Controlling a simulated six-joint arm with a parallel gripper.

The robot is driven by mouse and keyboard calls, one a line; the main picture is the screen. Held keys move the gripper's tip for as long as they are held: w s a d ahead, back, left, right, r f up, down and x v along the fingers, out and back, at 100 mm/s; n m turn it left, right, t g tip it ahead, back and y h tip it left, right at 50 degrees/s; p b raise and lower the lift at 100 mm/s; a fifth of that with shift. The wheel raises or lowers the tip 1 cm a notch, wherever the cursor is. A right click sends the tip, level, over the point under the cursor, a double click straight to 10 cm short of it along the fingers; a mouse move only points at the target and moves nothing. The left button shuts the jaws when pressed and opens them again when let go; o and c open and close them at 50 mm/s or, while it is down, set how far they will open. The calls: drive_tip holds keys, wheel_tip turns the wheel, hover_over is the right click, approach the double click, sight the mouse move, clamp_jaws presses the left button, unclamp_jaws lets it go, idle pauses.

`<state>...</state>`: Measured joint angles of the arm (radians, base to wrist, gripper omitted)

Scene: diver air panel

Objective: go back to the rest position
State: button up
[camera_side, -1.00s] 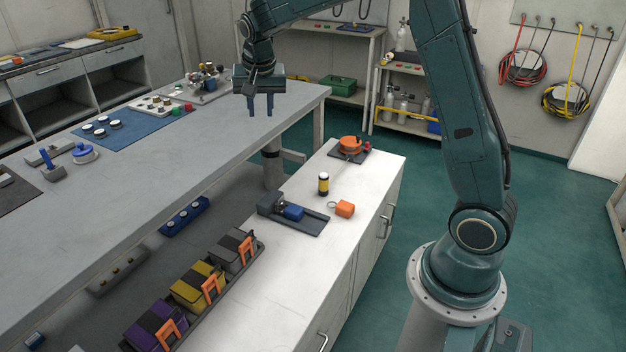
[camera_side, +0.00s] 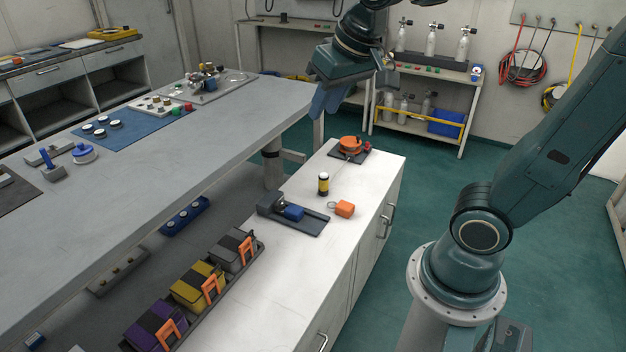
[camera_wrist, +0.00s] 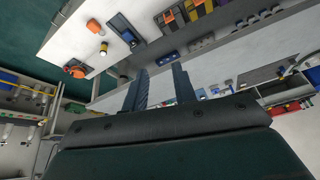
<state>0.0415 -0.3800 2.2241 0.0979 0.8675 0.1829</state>
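My gripper (camera_side: 326,103) is in the air in the side view, near the right end of the grey bench (camera_side: 235,122) and above the far end of the white counter (camera_side: 289,267). In the wrist view my gripper (camera_wrist: 160,88) shows two fingers standing apart with nothing between them. It is open and touches nothing that I can see. In the side view the fingers overlap each other.
The white counter carries an orange reel (camera_side: 350,143), a yellow-black cylinder (camera_side: 323,184), an orange block (camera_side: 345,209) and a blue block (camera_side: 292,212). Several cylinders stand on the back shelf (camera_side: 430,62). Cases (camera_side: 196,288) sit at the lower left. Green floor is clear.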

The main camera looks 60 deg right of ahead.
drive_tip(key=s+a+f+n, duration=0.1)
drive_tip(key=s, duration=0.4)
drive_tip(key=s+a+f+n+y, duration=0.1)
drive_tip(key=s+a+f+n, duration=0.1)
drive_tip(key=s, duration=0.3)
drive_tip(key=shift+s+n+t, duration=0.2)
drive_tip(key=shift+n+t, duration=0.1)
idle(0.5)
